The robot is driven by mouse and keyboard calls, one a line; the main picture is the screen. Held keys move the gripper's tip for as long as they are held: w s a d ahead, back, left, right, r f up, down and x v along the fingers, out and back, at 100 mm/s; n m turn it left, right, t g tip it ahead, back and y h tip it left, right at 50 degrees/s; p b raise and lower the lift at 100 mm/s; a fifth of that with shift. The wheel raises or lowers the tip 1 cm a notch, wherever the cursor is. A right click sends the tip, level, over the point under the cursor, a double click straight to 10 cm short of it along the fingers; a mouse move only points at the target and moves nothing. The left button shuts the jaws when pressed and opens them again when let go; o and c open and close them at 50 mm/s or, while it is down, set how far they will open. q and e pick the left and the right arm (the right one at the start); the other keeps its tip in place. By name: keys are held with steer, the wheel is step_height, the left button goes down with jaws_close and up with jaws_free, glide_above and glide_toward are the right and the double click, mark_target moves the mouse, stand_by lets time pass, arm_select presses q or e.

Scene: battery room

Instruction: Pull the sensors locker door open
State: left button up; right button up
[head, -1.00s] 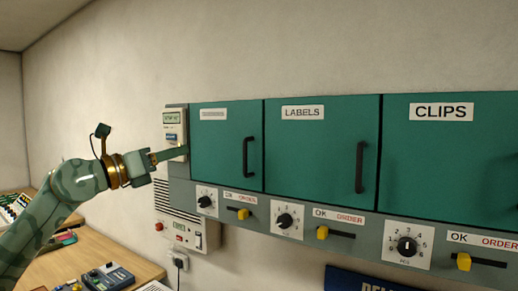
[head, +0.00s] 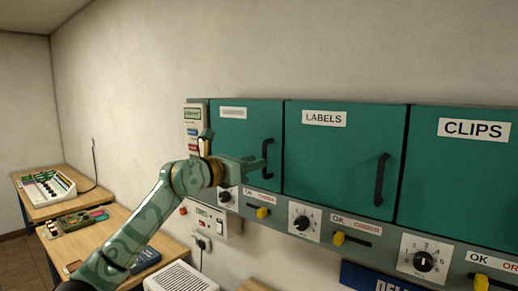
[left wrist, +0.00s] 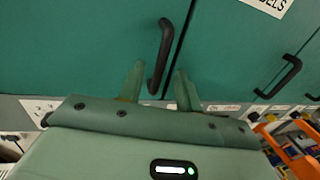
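The leftmost green locker door (head: 262,125) is closed; its small label (head: 233,113) is too blurred to read. Its black bar handle (head: 268,152) is upright near the right edge. My left gripper (head: 256,163) is at the lower part of this handle. In the left wrist view, the gripper's two fingers (left wrist: 158,76) are spread apart, with the lower end of the handle (left wrist: 164,48) showing between them and a gap on each side. I cannot tell how deep the handle sits between them. My right gripper is not in view.
The LABELS door (head: 335,155) and the CLIPS door (head: 460,175) are closed to the right. Below runs a grey strip with dials (head: 302,222) and yellow sliders (head: 338,238). A keypad panel (head: 193,125) is mounted left of the doors. Wooden benches (head: 105,225) stand at lower left.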

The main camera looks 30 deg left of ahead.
arm_select(q)
steer(key=x, duration=0.2)
steer(key=shift+w+d+f+p, duration=0.1)
steer(key=shift+w+p, duration=0.25)
steer(key=shift+w, duration=0.05)
steer(key=shift+s, duration=0.1)
jaws_close()
